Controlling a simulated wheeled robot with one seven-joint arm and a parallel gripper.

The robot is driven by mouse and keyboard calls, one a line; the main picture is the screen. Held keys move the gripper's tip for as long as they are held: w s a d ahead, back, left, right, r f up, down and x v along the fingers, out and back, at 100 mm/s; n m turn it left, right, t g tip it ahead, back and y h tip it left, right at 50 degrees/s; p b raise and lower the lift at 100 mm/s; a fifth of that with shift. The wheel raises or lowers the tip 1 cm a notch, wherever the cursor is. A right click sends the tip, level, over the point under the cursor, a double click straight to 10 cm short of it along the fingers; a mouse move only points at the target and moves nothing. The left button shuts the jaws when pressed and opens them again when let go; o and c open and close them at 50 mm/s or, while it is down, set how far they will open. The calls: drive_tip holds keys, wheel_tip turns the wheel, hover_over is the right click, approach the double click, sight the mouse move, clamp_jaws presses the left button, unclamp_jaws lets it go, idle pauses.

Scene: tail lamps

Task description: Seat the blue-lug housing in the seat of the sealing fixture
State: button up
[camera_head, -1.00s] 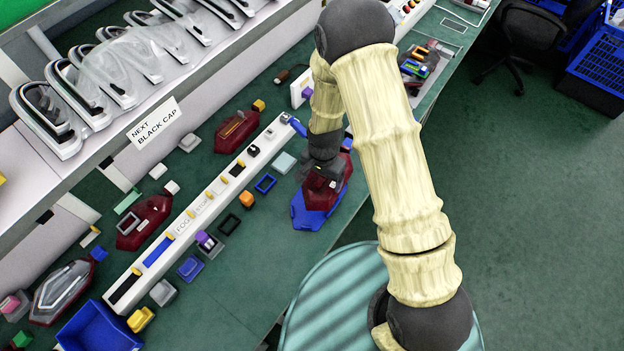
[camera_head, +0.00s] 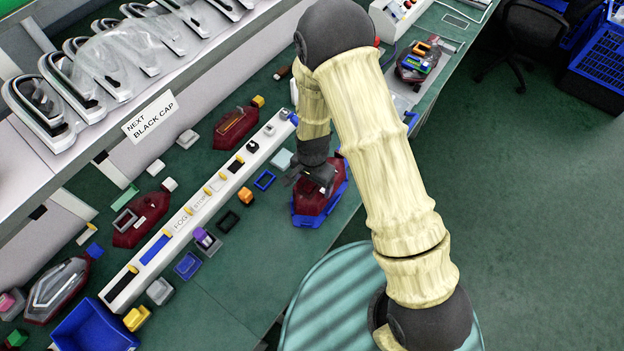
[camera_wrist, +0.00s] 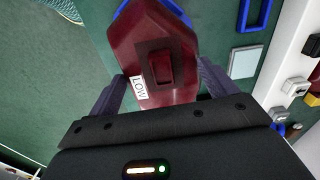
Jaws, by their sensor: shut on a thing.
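A dark red lamp housing (camera_head: 316,201) with a white LOW label is between the fingers of my gripper (camera_wrist: 162,88). The housing (camera_wrist: 150,32) has a rectangular recess in its face. It lies over a blue fixture (camera_head: 304,221), whose rim shows around its near end and right side in the head view. A blue edge of the fixture (camera_wrist: 181,11) also shows in the wrist view. I cannot tell whether the housing is fully down in the seat. No lug on this housing is clearly visible; my gripper (camera_head: 318,181) and wrist cover its far end.
A long white rail (camera_head: 190,212) with coloured parts runs left of the fixture. Small caps and frames, including an orange cap (camera_head: 245,196), lie between. A blue bin (camera_head: 98,325) is at lower left.

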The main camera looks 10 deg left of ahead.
drive_tip(key=shift+f+b, duration=0.8)
drive_tip(key=shift+f, duration=0.6)
drive_tip(key=shift+f, duration=0.15)
drive_tip(key=shift+f+b, duration=0.4)
drive_tip(key=shift+f, duration=0.1)
drive_tip(key=shift+f+b, duration=0.55)
drive_tip(key=shift+f, duration=0.3)
